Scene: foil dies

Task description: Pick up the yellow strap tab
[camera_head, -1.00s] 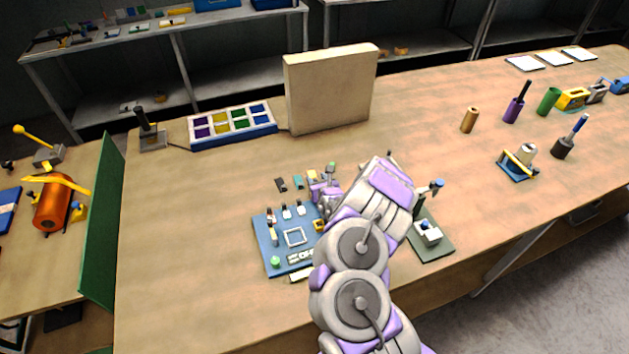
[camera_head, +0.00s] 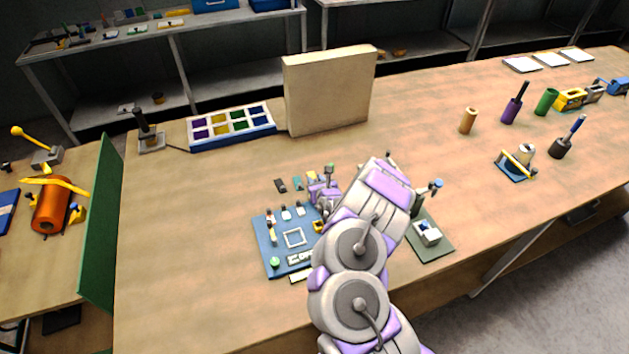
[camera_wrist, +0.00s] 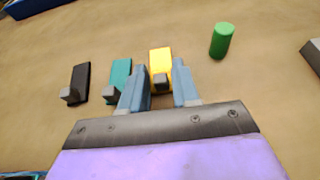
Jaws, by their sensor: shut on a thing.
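The yellow strap tab (camera_wrist: 161,58) lies flat on the bench, with a small dark grey block at its near end. In the wrist view my gripper (camera_wrist: 160,82) has its two blue-grey fingers either side of that near end, shut on the tab. The far part of the tab sticks out beyond the fingertips. In the head view my gripper (camera_head: 323,190) is over the bench behind the blue board, and my arm hides part of the area.
A teal tab (camera_wrist: 120,73) lies close by the left finger, and a black tab (camera_wrist: 80,82) further left. A green cylinder (camera_wrist: 221,40) stands to the right. The blue board (camera_head: 268,250) with small parts is nearer the front edge. A tan upright panel (camera_head: 328,92) stands behind.

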